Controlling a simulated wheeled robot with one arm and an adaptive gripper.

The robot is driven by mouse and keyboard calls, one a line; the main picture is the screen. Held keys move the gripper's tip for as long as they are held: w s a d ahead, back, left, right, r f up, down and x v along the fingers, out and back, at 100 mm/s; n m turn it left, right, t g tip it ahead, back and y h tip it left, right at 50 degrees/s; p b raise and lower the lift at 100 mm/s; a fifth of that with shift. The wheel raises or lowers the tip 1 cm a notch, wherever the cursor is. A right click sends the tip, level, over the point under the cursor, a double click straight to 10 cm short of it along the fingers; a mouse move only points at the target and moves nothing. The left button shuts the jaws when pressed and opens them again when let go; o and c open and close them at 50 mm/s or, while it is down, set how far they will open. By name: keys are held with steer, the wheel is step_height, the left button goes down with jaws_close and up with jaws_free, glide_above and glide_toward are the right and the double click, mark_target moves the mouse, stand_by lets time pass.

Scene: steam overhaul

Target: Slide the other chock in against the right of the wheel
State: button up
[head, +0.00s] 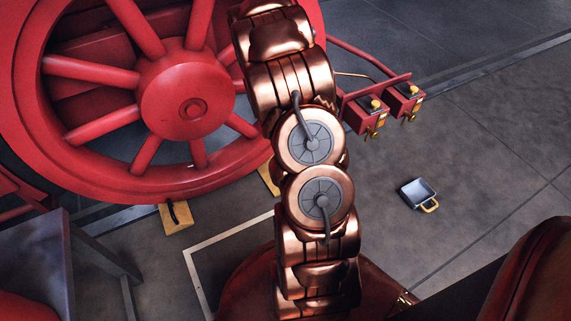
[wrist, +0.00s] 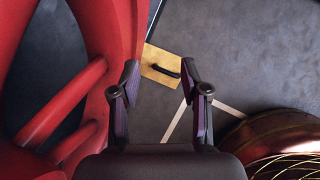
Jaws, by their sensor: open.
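The large red spoked wheel (head: 185,95) fills the upper left of the head view, and its red rim also shows at left in the wrist view (wrist: 118,30). One yellow chock (head: 174,219) with a black handle sits under the wheel's lower edge. The other chock (head: 269,178) is mostly hidden behind my arm. A yellow chock with a black handle (wrist: 158,64), apparently this right one, lies beside the wheel rim in the wrist view; I cannot tell if they touch. My gripper (wrist: 160,82) is open and empty, the chock showing beyond its fingertips. The head view does not show my gripper.
Red boxes with yellow caps (head: 385,105) stick out right of the wheel. A small grey pan with a yellow handle (head: 418,192) lies on the floor at right. Pale floor tape (head: 230,231) runs near the chocks. A grey table (head: 38,265) stands at lower left.

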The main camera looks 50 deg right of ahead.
step_height(320, 180, down, 24)
steer(key=a+n+t+y, duration=0.2)
steer(key=n+y, duration=0.4)
steer(key=n, duration=0.7)
steer(key=shift+s+a+f+t, duration=0.15)
steer(key=shift+s+a+t, duration=0.1)
steer(key=shift+s+t, duration=0.25)
steer(key=shift+w+f, duration=0.1)
steer(key=shift+w, duration=0.05)
steer(key=b+x, duration=0.2)
steer(key=x, duration=0.4)
steer(key=shift+w+a+f, duration=0.1)
steer(key=shift+f, duration=0.05)
steer(key=shift+w+f, duration=0.3)
steer(key=shift+f, duration=0.2)
steer(key=shift+c, duration=0.5)
jaws_close()
